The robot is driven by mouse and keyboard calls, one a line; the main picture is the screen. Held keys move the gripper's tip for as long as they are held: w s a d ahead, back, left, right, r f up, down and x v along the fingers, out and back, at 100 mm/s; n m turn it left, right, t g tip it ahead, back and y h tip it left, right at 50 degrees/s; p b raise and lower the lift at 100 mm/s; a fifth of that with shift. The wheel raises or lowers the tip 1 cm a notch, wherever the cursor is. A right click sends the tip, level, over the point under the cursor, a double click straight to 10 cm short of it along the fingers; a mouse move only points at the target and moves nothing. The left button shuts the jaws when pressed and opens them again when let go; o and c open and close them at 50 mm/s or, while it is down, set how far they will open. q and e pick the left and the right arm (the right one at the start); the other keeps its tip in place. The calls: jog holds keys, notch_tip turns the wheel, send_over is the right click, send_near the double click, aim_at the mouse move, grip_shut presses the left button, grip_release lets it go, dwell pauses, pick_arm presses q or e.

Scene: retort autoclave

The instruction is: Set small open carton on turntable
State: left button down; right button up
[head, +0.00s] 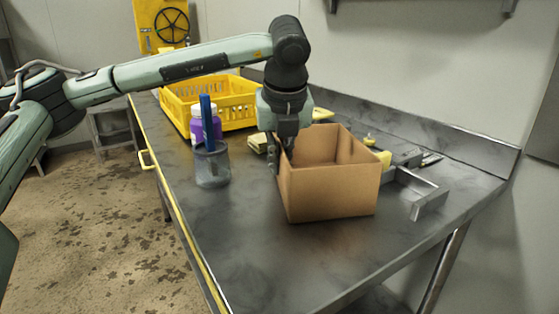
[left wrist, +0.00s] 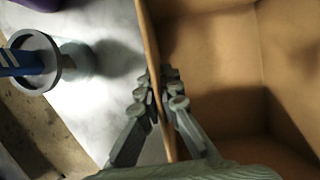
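The small open carton (head: 330,192) is brown and stands upright on the metal table, open side up. It also shows in the left wrist view, where its inside (left wrist: 215,60) looks empty. My left gripper (head: 281,158) points down at the carton's left wall. In the left wrist view the gripper's fingers (left wrist: 160,92) lie on both sides of that wall, close against it, and appear shut on it. No turntable can be made out in either view. My right gripper is not in view.
A mesh cup (head: 212,168) with a blue item stands left of the carton, with a purple bottle (head: 198,126) behind it. A yellow crate (head: 240,120) is farther back. A metal bracket (head: 428,200) lies right of the carton. The near tabletop (head: 285,258) is clear.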

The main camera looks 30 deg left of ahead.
pick_arm(q)
jog(key=c, duration=1.7)
grip_release()
jog(key=shift+r, duration=0.1)
